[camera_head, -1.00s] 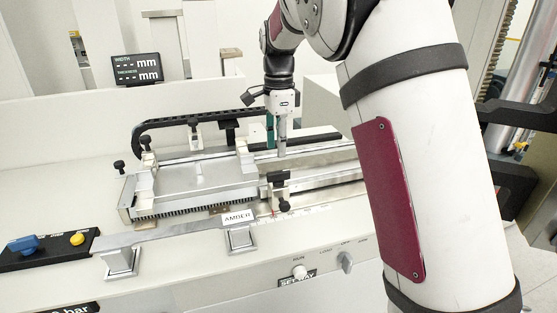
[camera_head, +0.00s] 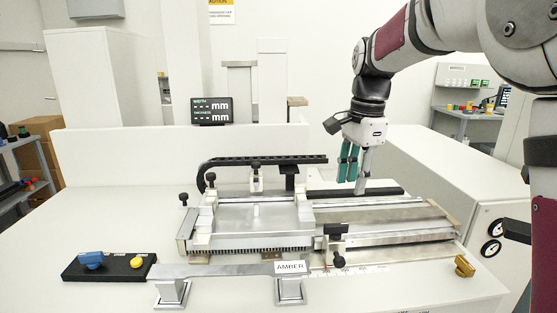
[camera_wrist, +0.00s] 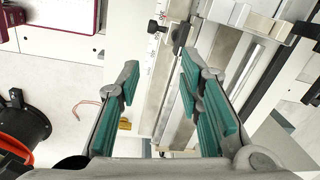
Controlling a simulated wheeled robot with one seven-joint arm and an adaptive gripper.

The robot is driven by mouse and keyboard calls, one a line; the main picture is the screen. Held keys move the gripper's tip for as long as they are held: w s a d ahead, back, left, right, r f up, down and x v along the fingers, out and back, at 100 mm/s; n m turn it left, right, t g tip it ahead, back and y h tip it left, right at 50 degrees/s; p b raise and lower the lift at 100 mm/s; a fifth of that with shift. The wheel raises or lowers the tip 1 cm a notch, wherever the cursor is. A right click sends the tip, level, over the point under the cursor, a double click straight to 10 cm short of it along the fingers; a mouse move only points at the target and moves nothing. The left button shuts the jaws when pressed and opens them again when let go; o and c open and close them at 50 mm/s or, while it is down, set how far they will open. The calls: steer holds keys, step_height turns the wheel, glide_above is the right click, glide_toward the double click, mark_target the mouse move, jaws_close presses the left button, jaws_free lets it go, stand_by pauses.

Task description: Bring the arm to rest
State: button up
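My gripper (camera_head: 352,178) hangs fingers-down over the right half of the measuring machine (camera_head: 260,222), past the right side of its carriage. In the wrist view my gripper (camera_wrist: 158,75) shows its two teal-padded fingers wide apart with nothing between them. My arm comes in from the upper right of the head view, bent down at the wrist. A flat metal specimen (camera_head: 225,270) lies across two metal stands in front of the machine. Beside it a label (camera_head: 291,267) reads "AMBER".
A black display (camera_head: 212,110) with blank readings stands behind the machine. A black control box (camera_head: 108,267) with a blue knob and yellow button is at left front. The white bench top (camera_head: 110,215) is clear at left. A white cabinet (camera_head: 430,180) stands at right.

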steer(key=s+r+n+t, duration=0.25)
steer(key=s+n, duration=0.55)
steer(key=s, duration=0.7)
steer(key=s+f+n+t, duration=0.1)
steer(key=s+f+n, duration=0.1)
steer(key=s, duration=0.4)
steer(key=s+f+n+t, duration=0.1)
steer(key=s+f+n, duration=0.2)
steer(key=s+n, duration=0.2)
steer(key=shift+s+a+f+h, duration=0.3)
steer(key=shift+s+a, duration=0.05)
steer(key=shift+s, duration=0.8)
